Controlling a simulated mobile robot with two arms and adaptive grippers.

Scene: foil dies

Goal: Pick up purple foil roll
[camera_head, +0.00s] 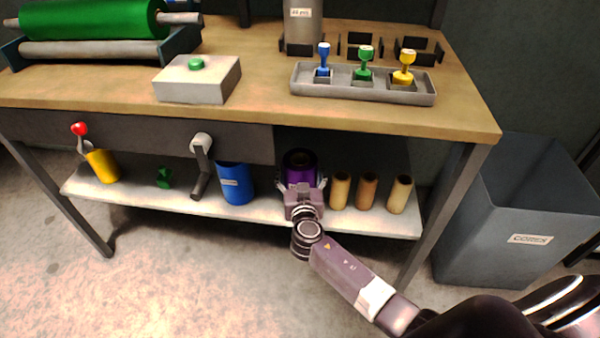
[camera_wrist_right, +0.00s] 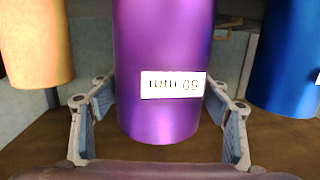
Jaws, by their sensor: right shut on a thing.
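The purple foil roll (camera_head: 299,163) stands upright on the lower shelf under the bench, between a blue roll and several tan cores. My right gripper (camera_head: 302,186) is in front of it with a finger at each side, shut on the roll. In the right wrist view, which looks upside down, the purple roll (camera_wrist_right: 165,45) fills the middle with a white label, and the fingers of the right gripper (camera_wrist_right: 162,105) flank it. The gripper hides the roll's lower part in the head view. My left gripper is not in view.
The blue roll (camera_head: 236,182) stands close on the left, and tan cores (camera_head: 340,190) close on the right. The benchtop edge (camera_head: 380,122) overhangs the lower shelf (camera_head: 270,210). A handle (camera_head: 201,165) hangs from the bench front. A grey bin (camera_head: 500,240) stands at the right.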

